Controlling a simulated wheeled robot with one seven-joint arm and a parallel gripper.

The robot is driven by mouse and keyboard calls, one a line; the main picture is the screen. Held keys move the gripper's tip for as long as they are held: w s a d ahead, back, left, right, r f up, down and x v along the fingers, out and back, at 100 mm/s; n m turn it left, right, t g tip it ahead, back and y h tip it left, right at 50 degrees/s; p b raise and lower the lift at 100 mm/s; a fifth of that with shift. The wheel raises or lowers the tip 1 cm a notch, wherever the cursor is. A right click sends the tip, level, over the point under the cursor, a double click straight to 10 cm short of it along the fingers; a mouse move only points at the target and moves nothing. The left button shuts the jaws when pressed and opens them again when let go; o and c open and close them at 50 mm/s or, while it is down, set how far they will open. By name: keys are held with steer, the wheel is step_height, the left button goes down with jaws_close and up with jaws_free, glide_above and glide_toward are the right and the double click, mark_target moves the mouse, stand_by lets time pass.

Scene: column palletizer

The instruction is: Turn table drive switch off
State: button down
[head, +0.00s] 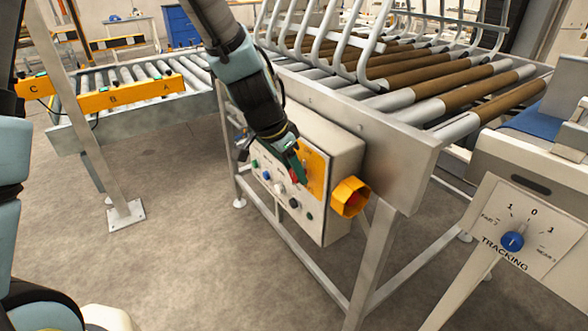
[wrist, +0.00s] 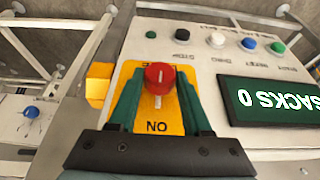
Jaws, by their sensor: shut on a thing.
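The red rotary switch (wrist: 159,75) sits on a yellow plate (wrist: 178,123) on the control box, with lettering that looks like an upside-down ON near my gripper. A pale mark shows on the knob; which setting it points to I cannot tell. My gripper (wrist: 158,88) has its green fingers on either side of the red knob and is shut on it.
Several small buttons line the box, including a green one (wrist: 278,48) and a blue one (wrist: 249,44). A display (wrist: 270,100) is close to the right finger. A yellow-shrouded red button (head: 351,198) juts from the box side. The TRACKING panel (head: 500,235) stands at right.

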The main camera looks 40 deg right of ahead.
steer(key=shift+w, duration=0.1)
steer(key=g+b, duration=0.2)
steer(key=shift+w+f+n+g, duration=0.15)
steer(key=shift+w+n+g, duration=0.15)
steer(key=shift+g, duration=0.1)
steer(key=g, duration=0.2)
steer(key=shift+w+n+g, duration=0.1)
steer(key=shift+n+g, duration=0.2)
steer(key=g, duration=0.3)
steer(key=shift+w+f+n, duration=0.15)
steer(key=shift+w+n, duration=0.05)
steer(key=shift+n, duration=0.2)
steer(key=g, duration=0.2)
steer(key=n+g+b, duration=0.1)
steer(key=g, duration=0.1)
steer(key=shift+w+f+g, duration=0.15)
steer(key=shift+f+g, duration=0.15)
steer(key=shift+f, duration=0.1)
steer(key=shift+f+n+g+h+b, duration=0.1)
steer(key=shift+n+g+h+b, duration=0.35)
steer(key=shift+g, duration=0.45)
steer(key=shift+f+n+g+h+b, duration=0.2)
steer(key=shift+g+b, duration=0.3)
steer(key=shift+g, duration=0.4)
steer(key=shift+r, duration=0.1)
steer(key=shift+c, duration=1.7)
jaws_free()
